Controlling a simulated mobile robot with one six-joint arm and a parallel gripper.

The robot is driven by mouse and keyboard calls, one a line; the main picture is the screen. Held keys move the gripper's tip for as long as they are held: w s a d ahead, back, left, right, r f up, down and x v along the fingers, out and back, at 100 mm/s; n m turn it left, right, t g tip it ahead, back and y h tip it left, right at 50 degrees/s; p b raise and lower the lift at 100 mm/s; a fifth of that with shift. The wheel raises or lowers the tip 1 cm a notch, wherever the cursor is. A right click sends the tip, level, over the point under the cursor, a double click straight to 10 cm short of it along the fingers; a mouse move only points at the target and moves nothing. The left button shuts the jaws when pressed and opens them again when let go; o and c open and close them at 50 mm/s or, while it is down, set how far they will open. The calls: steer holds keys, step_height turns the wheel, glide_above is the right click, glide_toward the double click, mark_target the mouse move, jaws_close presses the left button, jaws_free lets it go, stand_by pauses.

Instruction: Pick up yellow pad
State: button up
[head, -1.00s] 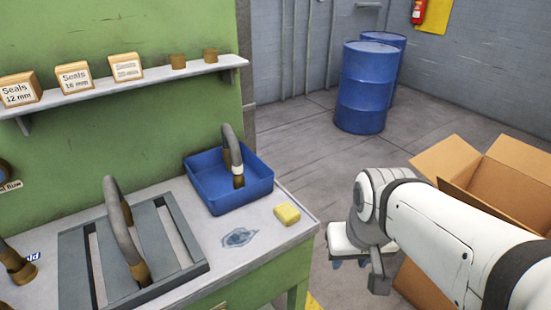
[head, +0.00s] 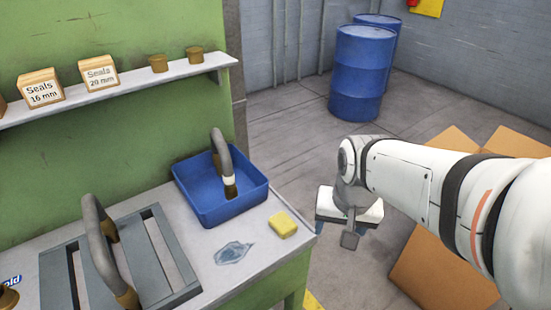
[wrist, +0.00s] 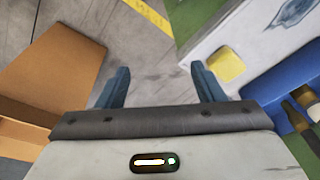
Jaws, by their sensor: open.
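The yellow pad (head: 283,224) lies on the grey bench top (head: 262,262), near its right front corner, in the head view. It also shows in the wrist view (wrist: 226,65), to the right of my gripper's fingers. My gripper (wrist: 160,88) is open and empty, with its two blue fingers apart over the floor. In the head view my gripper (head: 345,228) hangs to the right of the bench edge, apart from the pad. Its fingers are mostly hidden there behind the white gripper body.
A blue bin (head: 222,205) holding a curved hose stands behind the pad. A grey slatted rack (head: 165,245) with another hose is to the left. An open cardboard box (head: 440,275) stands under my arm at right. Blue drums (head: 358,75) stand far back.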

mark_target(283, 222)
steer(key=o, duration=0.3)
steer(key=w+a+r+m+g+p, duration=0.1)
steer(key=w+a+r+m+p, duration=0.1)
steer(key=w+a+m+p, duration=0.1)
steer(key=shift+w+a+p, duration=0.3)
steer(key=shift+w+p, duration=0.05)
steer(key=shift+w, duration=0.5)
steer(key=shift+o, duration=1)
steer(key=w+a+m+p, duration=0.1)
steer(key=w+a+f+m+p, duration=0.1)
steer(key=w+a+m, duration=0.1)
steer(key=w+a+m+g+p, duration=0.1)
steer(key=a+m+p, duration=0.1)
steer(key=shift+w+a+f, duration=0.15)
steer(key=shift+a+f, duration=0.05)
steer(key=shift+f, duration=0.05)
steer(key=shift+w+a+f+m, duration=0.1)
steer(key=shift+a+f+m, duration=0.15)
steer(key=shift+m, duration=0.05)
steer(key=shift+f, duration=0.35)
steer(key=shift+a+f+p, duration=0.1)
steer(key=shift+f+p, duration=0.25)
steer(key=shift+f, duration=0.6)
steer(key=shift+a+f+p, duration=0.2)
steer(key=shift+f+p, duration=0.15)
steer(key=shift+f, duration=0.95)
steer(key=shift+a+f+p, duration=0.2)
steer(key=shift+f+p, duration=0.1)
steer(key=shift+f, duration=1)
